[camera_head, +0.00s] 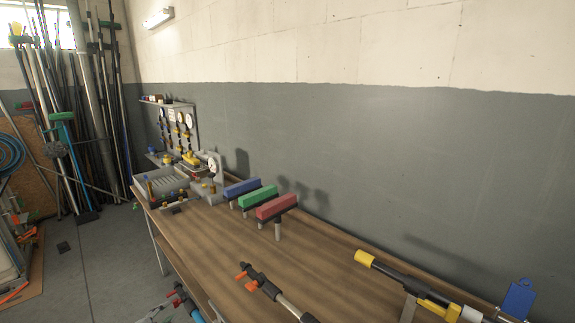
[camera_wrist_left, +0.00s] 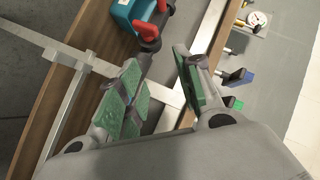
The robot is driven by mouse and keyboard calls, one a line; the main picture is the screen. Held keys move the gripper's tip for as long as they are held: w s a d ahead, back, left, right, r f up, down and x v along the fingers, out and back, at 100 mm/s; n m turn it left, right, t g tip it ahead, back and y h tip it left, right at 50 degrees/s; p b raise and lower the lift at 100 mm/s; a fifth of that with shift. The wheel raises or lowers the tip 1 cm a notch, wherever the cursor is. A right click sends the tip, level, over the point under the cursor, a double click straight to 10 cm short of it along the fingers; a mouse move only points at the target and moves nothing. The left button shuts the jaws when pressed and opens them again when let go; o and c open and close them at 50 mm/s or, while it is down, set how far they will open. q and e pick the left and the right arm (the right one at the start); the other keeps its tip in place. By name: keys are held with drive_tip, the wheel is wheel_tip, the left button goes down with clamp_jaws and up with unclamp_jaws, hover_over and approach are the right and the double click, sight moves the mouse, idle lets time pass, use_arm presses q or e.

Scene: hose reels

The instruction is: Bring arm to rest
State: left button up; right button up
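My left gripper (camera_head: 160,311) shows at the bottom edge of the head view, at the front side of the wooden bench (camera_head: 225,240), and is partly cut off. In the left wrist view its two green-padded fingers (camera_wrist_left: 156,88) stand apart, with nothing visibly held between them. A black fitting with red handles (camera_wrist_left: 149,28) and a teal part (camera_wrist_left: 122,14) lies beyond the fingertips. It also shows beside the gripper in the head view (camera_head: 180,298). My right gripper is not in view.
Blue (camera_head: 241,187), green (camera_head: 258,197) and red (camera_head: 276,207) blocks stand on posts along the wall. A grey tray (camera_head: 165,188) is at the far end. An orange-handled fitting (camera_head: 257,279) and a yellow-black pipe (camera_head: 400,278) are nearer. The middle bench top is clear.

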use_arm(q)
drive_tip(key=s+a+f+n+g+y, duration=0.2)
drive_tip(key=s+a+f+n, duration=0.15)
drive_tip(key=f, duration=0.45)
drive_tip(key=s+a+f+n+g+y, duration=0.2)
drive_tip(key=s+a+f, duration=0.3)
drive_tip(key=f, duration=0.3)
drive_tip(key=s+d+f+n+g, duration=0.2)
drive_tip(key=s+f+n+g, duration=0.1)
drive_tip(key=s+f, duration=1.05)
drive_tip(key=s+d+f+n+g, duration=0.1)
drive_tip(key=s+d+f+g, duration=0.1)
drive_tip(key=s+d+f, duration=0.5)
drive_tip(key=s+d+f+n+g, duration=0.1)
drive_tip(key=s+d+f, duration=0.2)
drive_tip(key=s, duration=0.9)
drive_tip(key=s+d+f+g+h, duration=0.1)
drive_tip(key=s+d+f+g, duration=0.1)
drive_tip(key=s+d, duration=1.2)
drive_tip(key=shift+s+d+f+n+g+h, duration=0.15)
drive_tip(key=shift+s+f+n+g+h, duration=0.2)
drive_tip(key=shift+s+f, duration=0.55)
drive_tip(key=shift+o, duration=0.4)
drive_tip(key=shift+s+r, duration=0.15)
drive_tip(key=shift+r, duration=0.05)
